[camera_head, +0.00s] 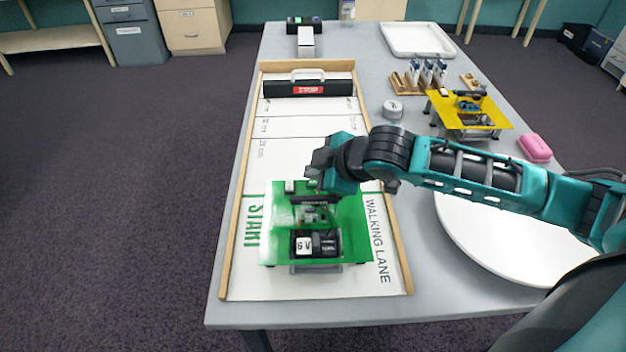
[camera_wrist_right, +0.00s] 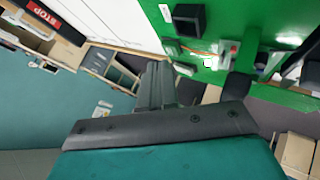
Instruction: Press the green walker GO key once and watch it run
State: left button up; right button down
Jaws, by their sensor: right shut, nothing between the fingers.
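The green walker (camera_head: 352,245) stands at the START end of the walking lane, a flat green board with dark parts and a block marked with a number on top. My right gripper (camera_head: 318,178) is shut and empty, over the far edge of the green board. In the right wrist view its shut fingers (camera_wrist_right: 157,85) point toward the green board (camera_wrist_right: 240,25), which carries a dark block and a small red part. I cannot make out the GO key; the gripper partly covers the far edge of the board. Whether the fingers touch the board cannot be told. My left gripper is not in view.
The walking lane (camera_head: 300,150) has wooden side rails. A black STOP bar (camera_head: 308,87) lies across its far end. To the right are a yellow walker (camera_head: 490,115), a round grey object (camera_head: 392,109), a pink object (camera_head: 535,148) and a white round surface (camera_head: 490,240).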

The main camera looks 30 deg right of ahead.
jog(key=shift+s+a+f, duration=0.1)
jog(key=shift+s+f, duration=0.1)
jog(key=shift+f, duration=0.3)
jog(key=shift+s+f, duration=0.15)
jog(key=shift+f, duration=0.35)
dwell(0.8)
jog(key=shift+r, duration=0.1)
jog(key=shift+r+p, duration=0.2)
jog(key=shift+p, duration=0.3)
jog(key=shift+a, duration=0.1)
jog(key=r+p, duration=0.4)
jog(key=p, duration=0.1)
jog(key=shift+w+r+p, duration=0.2)
jog(key=shift+r+p, duration=0.55)
jog(key=shift+p, duration=0.15)
